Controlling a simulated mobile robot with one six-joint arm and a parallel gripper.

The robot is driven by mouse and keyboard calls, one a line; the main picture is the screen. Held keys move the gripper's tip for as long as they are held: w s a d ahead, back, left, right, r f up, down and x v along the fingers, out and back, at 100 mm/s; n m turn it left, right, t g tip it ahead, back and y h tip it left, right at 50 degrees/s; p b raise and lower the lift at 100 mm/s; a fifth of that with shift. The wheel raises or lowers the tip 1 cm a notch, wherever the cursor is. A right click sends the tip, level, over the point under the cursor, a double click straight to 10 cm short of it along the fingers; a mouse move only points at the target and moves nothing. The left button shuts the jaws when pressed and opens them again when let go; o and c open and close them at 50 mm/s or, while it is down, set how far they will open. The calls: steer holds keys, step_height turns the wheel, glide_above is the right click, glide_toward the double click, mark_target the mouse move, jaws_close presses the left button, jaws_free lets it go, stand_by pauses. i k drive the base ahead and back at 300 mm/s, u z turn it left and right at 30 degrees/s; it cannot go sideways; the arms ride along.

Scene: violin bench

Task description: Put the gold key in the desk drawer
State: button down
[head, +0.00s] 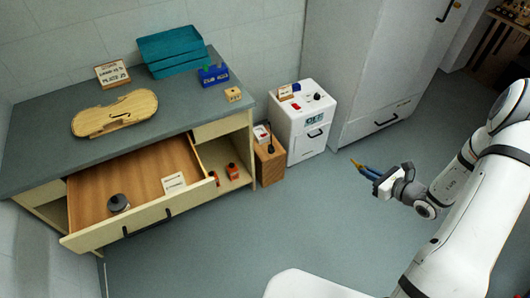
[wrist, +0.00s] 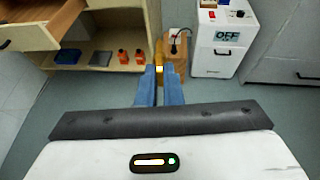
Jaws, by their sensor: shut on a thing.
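My gripper (head: 368,170) is at the right of the head view, in the air over open floor, with blue fingers. It is shut on the gold key (head: 356,163), which shows at the fingertips. In the wrist view the key (wrist: 159,62) stands between the tips of the gripper (wrist: 159,72). The desk drawer (head: 92,195) is pulled out at the left. It holds a dark round jar (head: 119,203) and a white card (head: 173,183), with bare wood between and behind them. The gripper is well to the right of the drawer.
The bench top (head: 50,140) bears a violin plate (head: 115,113), teal trays (head: 170,46) and a blue rack (head: 213,75). Orange bottles (head: 232,171) stand in the open shelf. A wooden box (head: 269,165) and a white cabinet (head: 303,125) stand right of the bench. Floor in front is clear.

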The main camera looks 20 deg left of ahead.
mark_target(148, 199)
steer(key=z, duration=0.15)
steer(key=i, duration=0.15)
steer(key=u, duration=2.4)
steer(key=i, duration=0.35)
steer(key=z, duration=0.2)
steer(key=k, duration=0.35)
steer(key=u, duration=0.25)
steer(key=i, duration=0.55)
steer(key=z, duration=0.25)
steer(key=k, duration=0.35)
steer(key=u, duration=0.45)
steer(key=i, duration=0.3)
steer(key=z, duration=0.15)
